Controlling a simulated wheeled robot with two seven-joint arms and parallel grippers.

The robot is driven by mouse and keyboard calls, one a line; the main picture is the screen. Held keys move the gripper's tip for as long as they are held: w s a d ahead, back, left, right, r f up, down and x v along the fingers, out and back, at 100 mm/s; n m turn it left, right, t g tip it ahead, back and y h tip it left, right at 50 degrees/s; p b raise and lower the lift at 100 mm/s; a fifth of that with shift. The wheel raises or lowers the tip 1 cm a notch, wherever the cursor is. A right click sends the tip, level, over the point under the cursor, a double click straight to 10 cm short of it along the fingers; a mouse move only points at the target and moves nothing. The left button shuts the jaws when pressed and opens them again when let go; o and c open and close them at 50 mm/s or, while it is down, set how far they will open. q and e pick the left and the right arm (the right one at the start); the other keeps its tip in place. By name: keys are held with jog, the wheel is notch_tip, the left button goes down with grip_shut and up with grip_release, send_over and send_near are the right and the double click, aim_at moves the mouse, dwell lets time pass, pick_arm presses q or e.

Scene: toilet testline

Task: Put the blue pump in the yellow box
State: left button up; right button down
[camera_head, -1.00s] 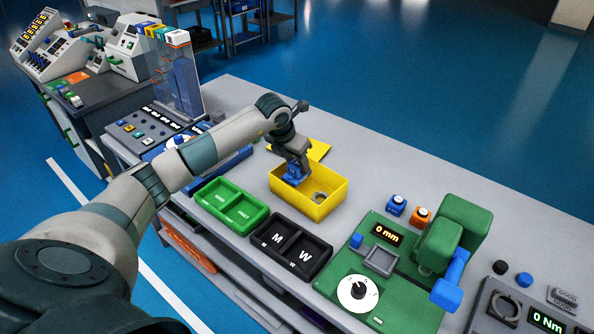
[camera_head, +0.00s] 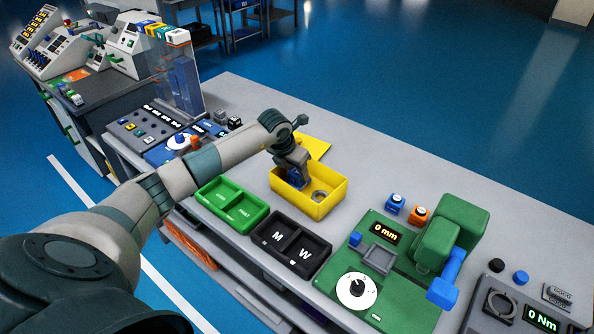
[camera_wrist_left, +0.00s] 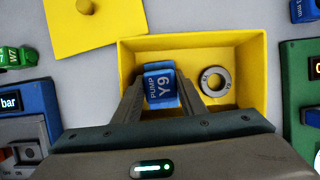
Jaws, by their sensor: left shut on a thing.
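The blue pump (camera_wrist_left: 161,87), labelled "PUMP Y9", is held between the two fingers of my left gripper (camera_wrist_left: 160,95), which is shut on it. In the head view the pump (camera_head: 294,178) is partly hidden by the gripper (camera_head: 294,174), inside the walls of the yellow box (camera_head: 322,207). In the wrist view the pump lies over the left part of the yellow box (camera_wrist_left: 255,75); whether it touches the floor I cannot tell. A grey metal ring (camera_wrist_left: 214,81) lies in the box to the right of the pump. My right gripper is not in view.
A yellow lid (camera_wrist_left: 95,22) with a knob lies behind the box. A green two-part tray (camera_head: 232,204) and a black tray marked M and W (camera_head: 291,247) stand in front. A green gauge station (camera_head: 385,290) stands to the right.

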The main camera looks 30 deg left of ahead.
pick_arm(q)
jog(key=o, duration=1.1)
jog(key=shift+r, duration=0.1)
jog(key=shift+s+r, duration=0.25)
jog(key=shift+r, duration=0.35)
jog(key=shift+b+v, duration=1.85)
jog(key=shift+v, duration=3.55)
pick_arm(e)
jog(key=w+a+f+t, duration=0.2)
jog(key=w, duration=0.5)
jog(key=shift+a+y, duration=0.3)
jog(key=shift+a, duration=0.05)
